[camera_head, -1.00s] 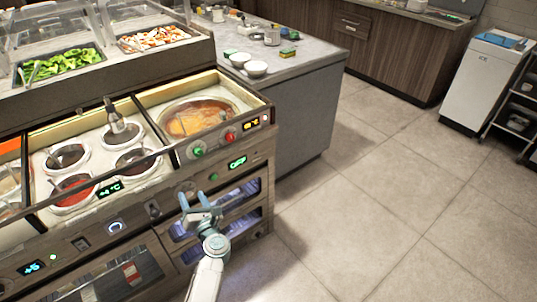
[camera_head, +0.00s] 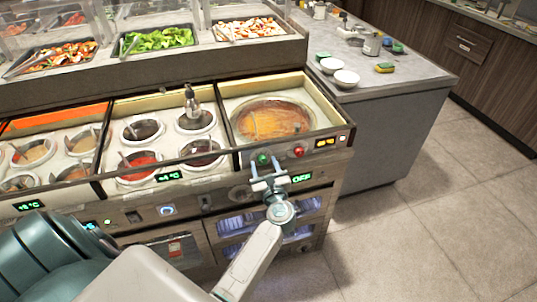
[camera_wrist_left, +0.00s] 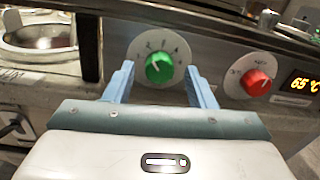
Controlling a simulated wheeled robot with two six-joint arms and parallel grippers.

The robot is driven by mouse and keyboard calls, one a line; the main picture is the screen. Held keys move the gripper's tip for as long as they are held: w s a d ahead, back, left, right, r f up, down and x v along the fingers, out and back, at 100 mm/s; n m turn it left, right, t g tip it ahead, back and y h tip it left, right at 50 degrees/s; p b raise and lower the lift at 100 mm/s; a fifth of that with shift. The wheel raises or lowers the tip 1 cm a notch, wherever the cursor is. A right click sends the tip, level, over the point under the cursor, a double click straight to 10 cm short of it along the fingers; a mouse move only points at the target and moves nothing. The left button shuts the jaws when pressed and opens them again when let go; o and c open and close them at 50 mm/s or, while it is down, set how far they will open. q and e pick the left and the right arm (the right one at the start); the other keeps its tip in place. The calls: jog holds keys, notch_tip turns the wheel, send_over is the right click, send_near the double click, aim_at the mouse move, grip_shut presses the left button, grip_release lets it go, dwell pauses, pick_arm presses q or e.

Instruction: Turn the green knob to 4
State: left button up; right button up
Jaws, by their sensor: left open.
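The green knob (camera_head: 263,159) sits on the front panel of the sauce station, below the large round pan. In the left wrist view the green knob (camera_wrist_left: 159,68) has a white pointer and a pale dial with numbers around it; the pointer leans up and a little left. My left gripper (camera_head: 266,168) is open just in front of the knob. In the left wrist view the left gripper's fingers (camera_wrist_left: 160,80) stand on either side of the knob, apart from its sides. Whether the tips reach its depth is unclear. My right gripper is not in view.
A red knob (camera_head: 299,152) sits just right of the green one, beside an orange display (camera_wrist_left: 303,84) reading 65 °C. A green display (camera_head: 302,178) is below. Sauce wells (camera_head: 140,166) lie to the left. The floor (camera_head: 430,240) at right is clear.

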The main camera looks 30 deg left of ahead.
pick_arm(q)
jog(key=shift+w+a, duration=0.15)
jog(key=shift+a, duration=0.1)
jog(key=c, duration=1)
jog(key=shift+o, duration=0.2)
jog(key=shift+r, duration=0.1)
